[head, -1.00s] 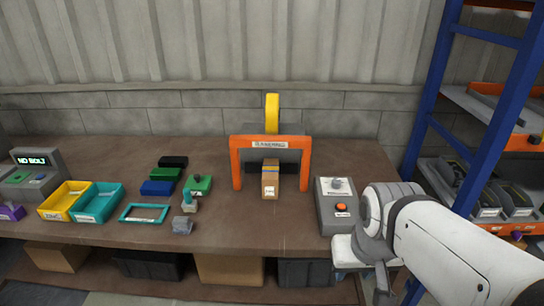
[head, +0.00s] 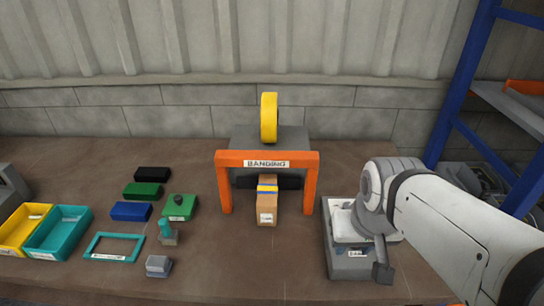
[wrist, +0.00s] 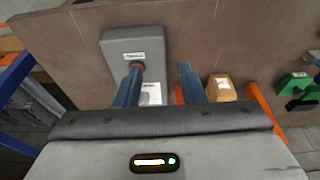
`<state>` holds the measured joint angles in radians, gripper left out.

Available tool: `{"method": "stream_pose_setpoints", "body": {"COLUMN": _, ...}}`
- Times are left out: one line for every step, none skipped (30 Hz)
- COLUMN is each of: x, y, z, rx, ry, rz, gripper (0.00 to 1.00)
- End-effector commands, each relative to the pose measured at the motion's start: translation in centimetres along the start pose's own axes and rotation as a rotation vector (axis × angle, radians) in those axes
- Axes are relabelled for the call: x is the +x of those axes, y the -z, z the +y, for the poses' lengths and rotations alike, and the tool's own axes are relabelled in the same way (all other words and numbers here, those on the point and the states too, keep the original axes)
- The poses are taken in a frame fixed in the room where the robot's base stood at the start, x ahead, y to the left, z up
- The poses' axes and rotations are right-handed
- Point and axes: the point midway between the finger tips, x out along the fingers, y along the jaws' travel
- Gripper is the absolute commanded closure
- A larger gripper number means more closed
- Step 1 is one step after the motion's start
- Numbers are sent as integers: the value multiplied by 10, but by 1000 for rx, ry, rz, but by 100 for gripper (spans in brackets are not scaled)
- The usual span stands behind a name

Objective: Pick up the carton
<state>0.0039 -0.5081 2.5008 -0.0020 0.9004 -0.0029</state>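The carton (head: 267,211) is a small brown box with a yellow and blue band across its top and a white label on its front. It stands upright on the bench under the orange banding frame (head: 223,190), partly sticking out towards me. In the wrist view the carton (wrist: 222,89) is right of my gripper (wrist: 161,72). The gripper's two blue fingers are apart with nothing held between them. In the head view my arm hangs over the grey control box, right of the carton and clear of it; the fingers are not clearly visible there.
The grey control box (head: 341,262) is below my arm and also shows in the wrist view (wrist: 118,46). A yellow roll (head: 269,118) tops the banding machine. Bins, coloured blocks and a teal frame (head: 114,247) are left. Blue rack uprights (head: 459,83) stand right. Bench before the carton is clear.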

Motion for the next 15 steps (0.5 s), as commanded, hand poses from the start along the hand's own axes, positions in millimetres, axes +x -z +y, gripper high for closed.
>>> {"method": "stream_pose_setpoints", "body": {"x": 0, "y": 0, "z": 0, "rx": 0, "ry": 0, "rz": 0, "gripper": 64}}
{"method": "stream_pose_setpoints", "body": {"x": 0, "y": 0, "z": 0, "rx": 0, "ry": 0, "rz": 0, "gripper": 64}}
{"method": "stream_pose_setpoints", "body": {"x": 0, "y": 0, "z": 0, "rx": 0, "ry": 0, "rz": 0, "gripper": 64}}
{"method": "stream_pose_setpoints", "body": {"x": 0, "y": 0, "z": 0, "rx": 0, "ry": 0, "rz": 0, "gripper": 64}}
{"method": "stream_pose_setpoints", "body": {"x": 0, "y": 0, "z": 0, "rx": 0, "ry": 0, "rz": 0, "gripper": 61}}
{"method": "stream_pose_setpoints", "body": {"x": 0, "y": 0, "z": 0, "rx": 0, "ry": -1, "rz": 0, "gripper": 58}}
{"method": "stream_pose_setpoints", "body": {"x": 2, "y": 1, "z": 0, "rx": 1, "ry": -2, "rz": -1, "gripper": 55}}
{"method": "stream_pose_setpoints", "body": {"x": 3, "y": 3, "z": -1, "rx": 2, "ry": -5, "rz": -2, "gripper": 53}}
{"method": "stream_pose_setpoints", "body": {"x": 7, "y": 7, "z": -2, "rx": 4, "ry": -11, "rz": -1, "gripper": 50}}
{"method": "stream_pose_setpoints", "body": {"x": 10, "y": 11, "z": -4, "rx": 3, "ry": -17, "rz": 0, "gripper": 47}}
{"method": "stream_pose_setpoints", "body": {"x": 15, "y": 16, "z": -6, "rx": 3, "ry": -24, "rz": 1, "gripper": 45}}
{"method": "stream_pose_setpoints", "body": {"x": 22, "y": 24, "z": -10, "rx": 6, "ry": -36, "rz": 4, "gripper": 42}}
{"method": "stream_pose_setpoints", "body": {"x": 29, "y": 30, "z": -13, "rx": 10, "ry": -46, "rz": 7, "gripper": 39}}
{"method": "stream_pose_setpoints", "body": {"x": 37, "y": 38, "z": -17, "rx": 16, "ry": -56, "rz": 12, "gripper": 37}}
{"method": "stream_pose_setpoints", "body": {"x": 48, "y": 49, "z": -24, "rx": 21, "ry": -69, "rz": 22, "gripper": 33}}
